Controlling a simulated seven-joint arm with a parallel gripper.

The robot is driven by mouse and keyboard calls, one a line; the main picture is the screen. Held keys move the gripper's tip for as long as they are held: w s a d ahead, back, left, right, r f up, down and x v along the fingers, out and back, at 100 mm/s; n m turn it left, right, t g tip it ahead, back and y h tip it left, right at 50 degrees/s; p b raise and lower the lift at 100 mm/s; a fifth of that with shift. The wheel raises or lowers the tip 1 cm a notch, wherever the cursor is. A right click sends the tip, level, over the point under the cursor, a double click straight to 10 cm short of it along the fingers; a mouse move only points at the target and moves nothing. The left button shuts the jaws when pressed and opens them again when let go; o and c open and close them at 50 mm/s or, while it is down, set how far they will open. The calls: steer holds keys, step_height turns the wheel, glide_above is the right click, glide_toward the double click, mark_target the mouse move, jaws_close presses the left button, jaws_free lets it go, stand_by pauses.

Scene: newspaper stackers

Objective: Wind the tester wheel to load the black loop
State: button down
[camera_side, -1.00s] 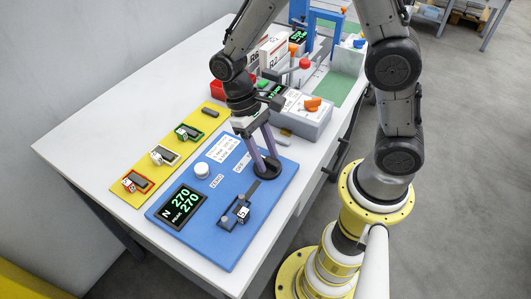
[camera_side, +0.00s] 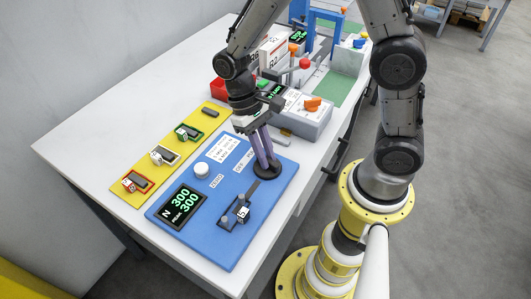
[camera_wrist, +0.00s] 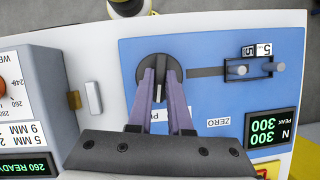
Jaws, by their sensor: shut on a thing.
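The blue tester board (camera_side: 185,228) lies on the table's near end, with a dark display (camera_side: 183,206) reading N 300, PEAK 300. The black round wheel (camera_side: 258,183) is at the board's right; it also shows in the wrist view (camera_wrist: 142,72). My gripper (camera_side: 264,168) points down at the wheel, its purple fingers shut on the wheel's centre grip. The fingers hide part of the wheel. The black loop (camera_wrist: 259,69) appears to lie around two grey pegs beside a tag marked 5; a dark bar runs from there towards the wheel.
A white ZERO knob (camera_side: 201,170) stands on the board. A yellow strip (camera_side: 121,188) to the left holds several tagged, coloured-frame slots. A grey box with an orange knob (camera_side: 312,104) stands close behind the board. The table's left part is clear.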

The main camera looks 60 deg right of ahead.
steer(key=shift+m, duration=0.4)
steer(key=c, duration=0.8)
jaws_free()
steer(key=shift+c, duration=0.2)
steer(key=shift+r, duration=0.1)
steer(key=v, duration=1.3)
steer(key=shift+d+r, duration=0.25)
steer(key=shift+r, duration=0.1)
